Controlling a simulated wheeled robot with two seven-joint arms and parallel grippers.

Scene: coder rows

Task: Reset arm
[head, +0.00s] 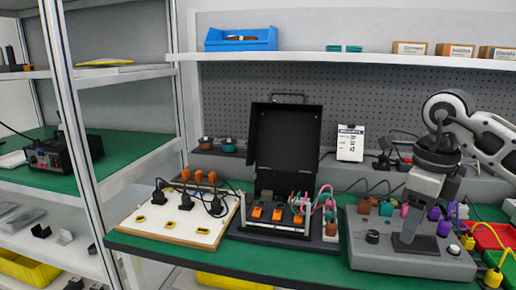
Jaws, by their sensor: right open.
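My right arm (488,130) comes in from the right edge. My right gripper (428,208) points down over the grey box (365,258) at the right of the bench. Its jaws are open, and I see nothing held between them. I cannot tell whether the fingers touch the box top, because the dark parts below overlap it. My left gripper is not in view.
A black case with its lid up (284,140) stands mid-bench. Left of it is a white board (160,225) with black plugs and orange parts. A red bin (488,238) and coloured plugs sit at the right. A shelf (350,52) runs above.

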